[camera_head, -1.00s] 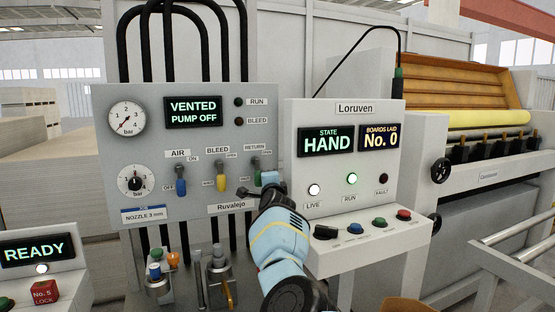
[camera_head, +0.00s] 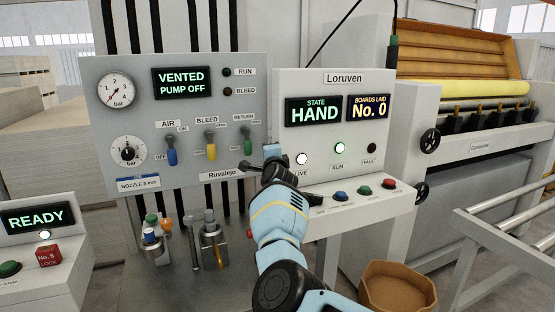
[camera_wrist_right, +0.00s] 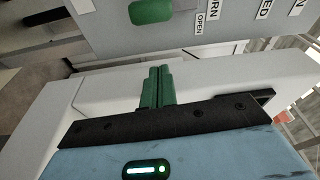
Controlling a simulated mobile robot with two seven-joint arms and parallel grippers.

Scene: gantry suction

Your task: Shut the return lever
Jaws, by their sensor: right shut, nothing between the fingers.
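The return lever (camera_head: 247,145) has a green handle and sits at the right of the grey Ruvalejo panel (camera_head: 100,165). Its handle hangs down, like the blue and yellow levers to its left. In the right wrist view the green handle (camera_wrist_right: 150,11) shows at the top edge, beside an OPEN label. My right gripper's green fingers (camera_wrist_right: 157,88) are pressed together and empty, apart from the handle. In the head view my right gripper stands just right of and below the lever, its fingertips not clear. My left gripper is not in view.
The blue air lever (camera_head: 171,152) and yellow bleed lever (camera_head: 211,146) are left of the return lever. The Loruven console (camera_head: 380,158), with several buttons, juts out at the right. Valve fittings (camera_head: 210,240) stand below the panel. A brown bin (camera_head: 398,288) is at lower right.

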